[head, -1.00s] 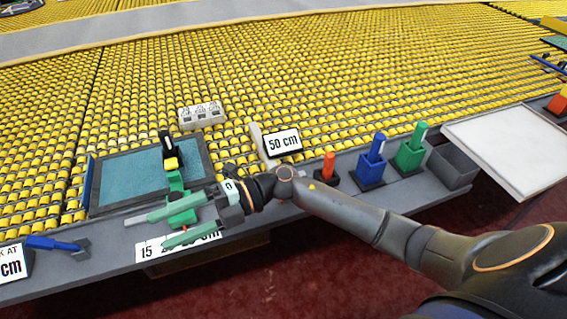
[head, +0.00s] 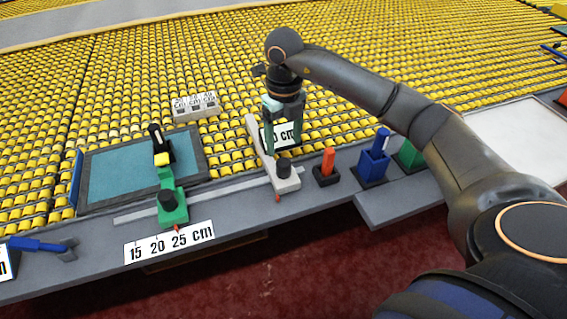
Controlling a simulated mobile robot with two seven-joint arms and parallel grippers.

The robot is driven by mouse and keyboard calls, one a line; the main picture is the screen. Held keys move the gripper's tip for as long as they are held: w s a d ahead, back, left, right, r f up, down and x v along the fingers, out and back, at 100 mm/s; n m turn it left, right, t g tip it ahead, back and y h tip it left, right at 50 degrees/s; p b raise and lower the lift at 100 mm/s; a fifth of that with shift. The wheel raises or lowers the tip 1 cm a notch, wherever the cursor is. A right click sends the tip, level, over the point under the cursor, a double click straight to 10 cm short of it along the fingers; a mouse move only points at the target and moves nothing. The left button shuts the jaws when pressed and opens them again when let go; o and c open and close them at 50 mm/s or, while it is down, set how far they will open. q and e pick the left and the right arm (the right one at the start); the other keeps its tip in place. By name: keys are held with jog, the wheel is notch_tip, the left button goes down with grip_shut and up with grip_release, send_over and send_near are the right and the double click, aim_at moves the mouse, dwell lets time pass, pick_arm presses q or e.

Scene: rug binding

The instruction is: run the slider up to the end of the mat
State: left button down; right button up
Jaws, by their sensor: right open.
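The teal mat (head: 125,168) lies in a dark frame on the grey bench at the left. A green slider (head: 173,209) with a dark knob sits on the rail in front of the mat's right part. A light grey slider (head: 285,185) with a dark knob and a long bar stands farther right on the rail, apart from the mat. I cannot tell which one the task means. My right gripper (head: 282,150) points down over the grey slider, open, its fingers in front of the "50 cm" sign (head: 285,136). I cannot tell whether they touch anything. My left gripper is out of view.
A scale strip (head: 168,243) marked 15, 20, 25 cm is at the bench's front edge. Orange (head: 327,165) and blue (head: 374,155) tools stand right of the grey slider. A grey block (head: 194,105) sits behind. Yellow rollers (head: 350,80) fill the back.

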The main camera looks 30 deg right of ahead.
aim_at(284, 162)
notch_tip(284, 162, down, 9)
jog(key=shift+r, duration=0.15)
grip_shut()
dwell(0.7)
dwell(0.8)
